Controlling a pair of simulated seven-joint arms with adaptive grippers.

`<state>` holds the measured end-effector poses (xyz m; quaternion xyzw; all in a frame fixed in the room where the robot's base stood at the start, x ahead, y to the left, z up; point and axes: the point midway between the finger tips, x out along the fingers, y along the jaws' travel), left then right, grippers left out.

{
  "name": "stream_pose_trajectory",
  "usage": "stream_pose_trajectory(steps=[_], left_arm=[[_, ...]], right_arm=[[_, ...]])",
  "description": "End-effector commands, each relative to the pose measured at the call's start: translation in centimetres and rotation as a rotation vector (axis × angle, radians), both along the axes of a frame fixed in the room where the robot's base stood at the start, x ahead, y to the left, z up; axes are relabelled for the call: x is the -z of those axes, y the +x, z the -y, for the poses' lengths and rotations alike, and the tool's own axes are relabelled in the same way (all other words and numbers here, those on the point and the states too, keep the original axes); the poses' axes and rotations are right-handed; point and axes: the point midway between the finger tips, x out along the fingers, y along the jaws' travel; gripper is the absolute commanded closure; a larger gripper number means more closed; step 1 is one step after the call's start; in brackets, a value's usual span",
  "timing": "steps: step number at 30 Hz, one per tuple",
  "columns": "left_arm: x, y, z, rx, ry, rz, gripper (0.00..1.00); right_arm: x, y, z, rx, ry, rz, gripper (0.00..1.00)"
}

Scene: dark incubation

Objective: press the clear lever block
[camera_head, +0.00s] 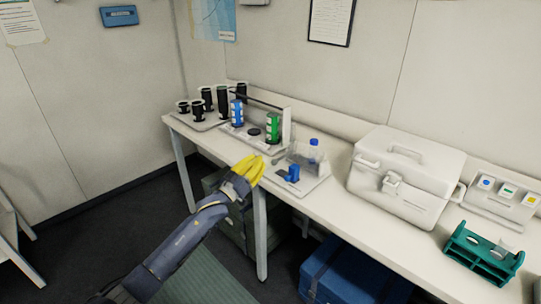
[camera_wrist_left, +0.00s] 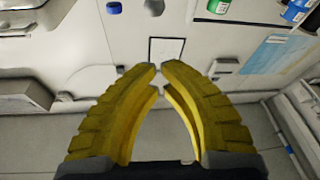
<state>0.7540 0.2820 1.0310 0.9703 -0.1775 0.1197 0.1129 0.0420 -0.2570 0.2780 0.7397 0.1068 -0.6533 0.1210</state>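What looks like the clear block (camera_head: 301,157) stands on a white base plate (camera_head: 312,183) near the table's front edge in the head view. A blue-capped bottle (camera_head: 313,151) shows at its back and a blue lever-like part (camera_head: 291,174) in front. I cannot tell how these parts join. My left gripper (camera_head: 251,166) has yellow ribbed fingers and is in front of the table edge, left of the block and apart from it. In the left wrist view its fingertips (camera_wrist_left: 159,70) come together with nothing held between them. My right gripper is not in view.
A rack with a blue bottle (camera_head: 237,112) and a green bottle (camera_head: 272,128) stands behind the gripper. Black canisters (camera_head: 207,98) stand farther left. A white case (camera_head: 402,175) is right of the block, with a green rack (camera_head: 483,254) beyond. A blue crate (camera_head: 350,274) sits below the table.

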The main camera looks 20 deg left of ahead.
Motion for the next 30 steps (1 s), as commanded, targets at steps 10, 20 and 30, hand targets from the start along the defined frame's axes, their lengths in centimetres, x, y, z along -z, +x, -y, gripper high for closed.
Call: stream_pose_trajectory(steps=[10, 20, 30], left_arm=[[0.0, 0.1, 0.0, -0.001, 0.000, -0.001, 1.00], [-1.0, 3.3, 1.1, -0.002, 0.000, -0.001, 1.00], [-2.4, 8.2, 2.8, -0.002, 0.001, -0.001, 1.00]], right_arm=[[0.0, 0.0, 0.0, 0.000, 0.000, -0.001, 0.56], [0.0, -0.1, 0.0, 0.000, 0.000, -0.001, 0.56], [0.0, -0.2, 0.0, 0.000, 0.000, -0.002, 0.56]])
